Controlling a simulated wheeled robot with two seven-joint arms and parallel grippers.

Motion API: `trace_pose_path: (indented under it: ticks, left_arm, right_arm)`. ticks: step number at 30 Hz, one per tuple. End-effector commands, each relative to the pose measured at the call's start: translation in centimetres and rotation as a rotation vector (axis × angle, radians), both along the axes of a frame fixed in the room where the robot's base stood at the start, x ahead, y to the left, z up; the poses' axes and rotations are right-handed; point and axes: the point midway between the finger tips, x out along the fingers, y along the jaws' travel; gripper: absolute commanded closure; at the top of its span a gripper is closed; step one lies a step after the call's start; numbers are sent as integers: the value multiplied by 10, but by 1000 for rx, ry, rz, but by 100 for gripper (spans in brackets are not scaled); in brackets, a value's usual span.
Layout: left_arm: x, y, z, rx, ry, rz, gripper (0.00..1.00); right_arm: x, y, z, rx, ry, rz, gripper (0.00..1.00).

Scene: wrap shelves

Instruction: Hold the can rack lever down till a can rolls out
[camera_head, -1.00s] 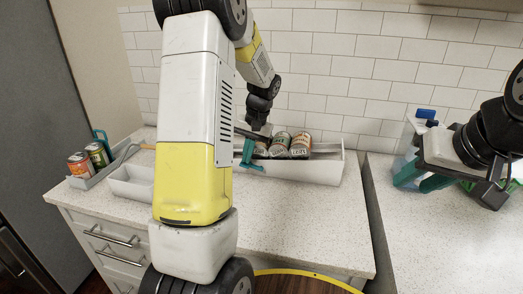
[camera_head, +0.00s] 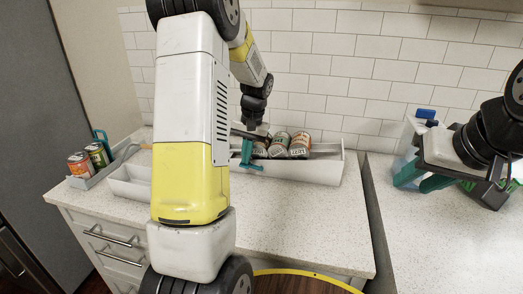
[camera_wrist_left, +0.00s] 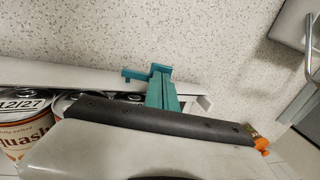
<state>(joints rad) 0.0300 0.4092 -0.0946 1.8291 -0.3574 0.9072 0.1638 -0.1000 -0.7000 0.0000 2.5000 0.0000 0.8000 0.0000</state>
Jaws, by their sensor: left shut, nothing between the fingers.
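The can rack (camera_head: 325,172) is a long white trough on the counter by the tiled wall. Several cans (camera_head: 300,146) lie in it. My left gripper (camera_head: 250,158) is at the rack's left part, just left of the cans. Its teal fingers (camera_wrist_left: 162,88) are shut and empty, reaching over the rack's white wall in the left wrist view. A can with a "squash" label (camera_wrist_left: 25,132) shows at the left there. My right gripper (camera_head: 472,186) is open, above the right counter, away from the rack.
A white tray (camera_head: 130,188) sits left of the rack, partly behind my arm. A grey bin (camera_head: 92,180) with cans (camera_head: 80,165) stands at the far left. A clear, blue-topped container (camera_head: 408,150) is at the right. The front counter (camera_head: 290,225) is clear.

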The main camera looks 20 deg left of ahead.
Motion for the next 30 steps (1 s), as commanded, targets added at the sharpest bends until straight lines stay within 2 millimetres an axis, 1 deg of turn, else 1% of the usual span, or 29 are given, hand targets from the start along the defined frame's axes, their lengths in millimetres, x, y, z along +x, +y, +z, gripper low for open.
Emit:
trace_pose_path:
  ticks: [8, 16, 25, 30]
  left_arm:
    - [-1, 6, -4, -66, -1, 4, 100]
    - [-2, 12, -11, -190, -9, 4, 100]
    - [-2, 16, -18, -183, -8, 1, 100]
    - [-2, 16, -18, -183, -8, 0, 100]
  right_arm:
    - [0, 0, 0, 0, 0, 0, 64]
    - [0, 0, 0, 0, 0, 0, 64]
    - [0, 0, 0, 0, 0, 0, 64]
    - [0, 0, 0, 0, 0, 0, 64]
